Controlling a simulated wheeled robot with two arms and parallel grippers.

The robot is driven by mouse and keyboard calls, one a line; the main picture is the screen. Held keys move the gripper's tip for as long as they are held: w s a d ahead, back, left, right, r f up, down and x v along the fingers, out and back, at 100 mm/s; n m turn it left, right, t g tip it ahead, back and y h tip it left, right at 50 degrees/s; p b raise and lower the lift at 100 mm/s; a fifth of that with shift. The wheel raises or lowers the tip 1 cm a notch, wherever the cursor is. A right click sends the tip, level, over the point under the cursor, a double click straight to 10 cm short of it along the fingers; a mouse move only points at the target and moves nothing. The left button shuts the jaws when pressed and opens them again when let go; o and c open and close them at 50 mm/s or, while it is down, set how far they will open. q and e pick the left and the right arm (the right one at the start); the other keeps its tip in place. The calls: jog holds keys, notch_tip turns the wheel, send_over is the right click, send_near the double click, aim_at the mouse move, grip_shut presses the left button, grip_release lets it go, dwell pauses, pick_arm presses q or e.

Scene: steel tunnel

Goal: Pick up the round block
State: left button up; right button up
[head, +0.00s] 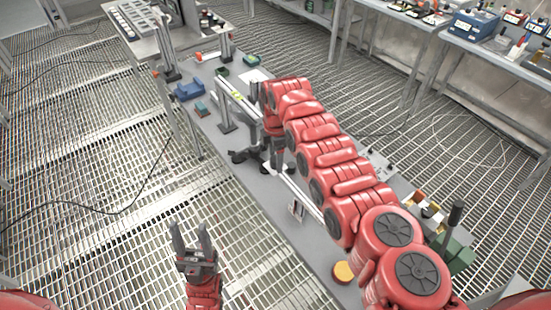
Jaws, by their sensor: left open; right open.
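A round block (343,271) with a yellow-orange top lies on the long grey table (262,207), near the bottom of the head view. The red links of my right arm are close beside it on its right. My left gripper (190,232) is open and empty, fingers pointing up in the picture, over the grated floor left of the table. My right arm reaches across the table to the upper left. My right gripper (262,158) is open at its far end, well away from the round block; its fingertips are partly hard to make out among dark parts there.
A blue bin (188,91), a green tray (250,60) and upright metal posts stand at the table's far end. Small blocks and a dark green box (456,254) sit at the right, partly behind my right arm. A bench (500,45) with equipment runs along the upper right.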

jog(key=shift+f, duration=0.55)
grip_shut()
